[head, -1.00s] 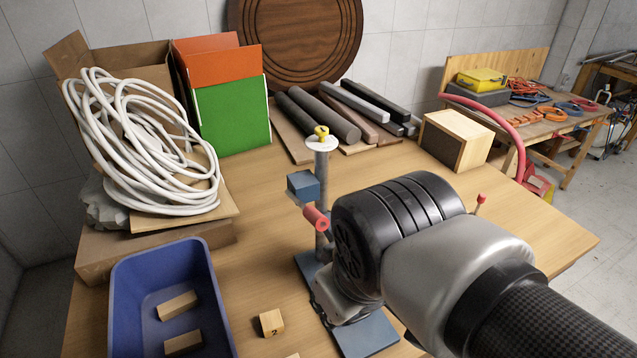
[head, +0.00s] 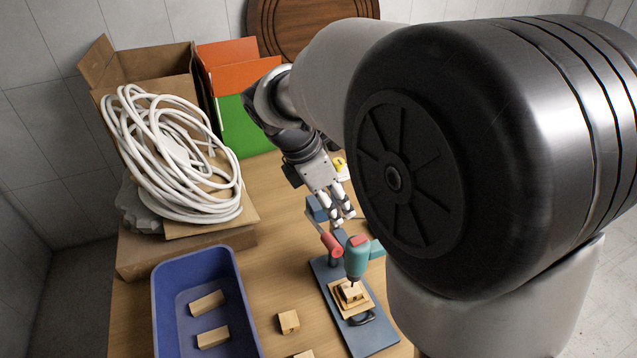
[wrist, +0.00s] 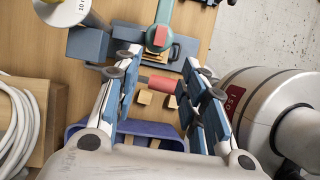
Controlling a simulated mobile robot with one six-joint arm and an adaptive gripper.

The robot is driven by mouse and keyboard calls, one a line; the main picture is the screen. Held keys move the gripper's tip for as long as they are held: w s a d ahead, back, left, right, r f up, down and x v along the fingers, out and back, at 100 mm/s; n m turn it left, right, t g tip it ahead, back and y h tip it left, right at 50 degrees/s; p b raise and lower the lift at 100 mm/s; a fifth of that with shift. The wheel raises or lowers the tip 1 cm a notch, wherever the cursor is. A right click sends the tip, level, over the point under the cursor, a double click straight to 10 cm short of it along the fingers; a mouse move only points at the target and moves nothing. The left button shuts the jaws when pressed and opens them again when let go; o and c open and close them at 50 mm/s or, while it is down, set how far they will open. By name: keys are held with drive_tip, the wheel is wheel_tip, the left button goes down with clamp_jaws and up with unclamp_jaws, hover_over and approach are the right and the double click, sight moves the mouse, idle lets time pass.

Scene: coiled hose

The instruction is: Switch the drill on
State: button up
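The drill (head: 357,260) is teal with a red button (head: 360,240) on top and stands upright in a blue-grey drill stand (head: 372,340), over a small wooden block (head: 350,292). A red-gripped lever (head: 331,243) sticks out of the stand beside it. My gripper (head: 343,217) is above and behind the drill, its fingers pointing down. In the wrist view my gripper (wrist: 162,64) is open and empty. There the teal drill (wrist: 166,12) and its red button (wrist: 160,37) show beyond the fingertips, and the red lever grip (wrist: 155,83) shows between the fingers. I see no contact.
A blue bin (head: 167,310) with wooden blocks stands at front left, a loose block (head: 288,321) beside it. A coiled white hose (head: 180,165) and cardboard box (head: 150,70) are at the left. My arm hides the right side.

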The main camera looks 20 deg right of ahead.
sight(356, 240)
drive_tip(key=b+x, duration=0.2)
drive_tip(key=x, duration=1.2)
drive_tip(key=shift+f, duration=0.1)
drive_tip(key=shift+c, duration=0.5)
clamp_jaws()
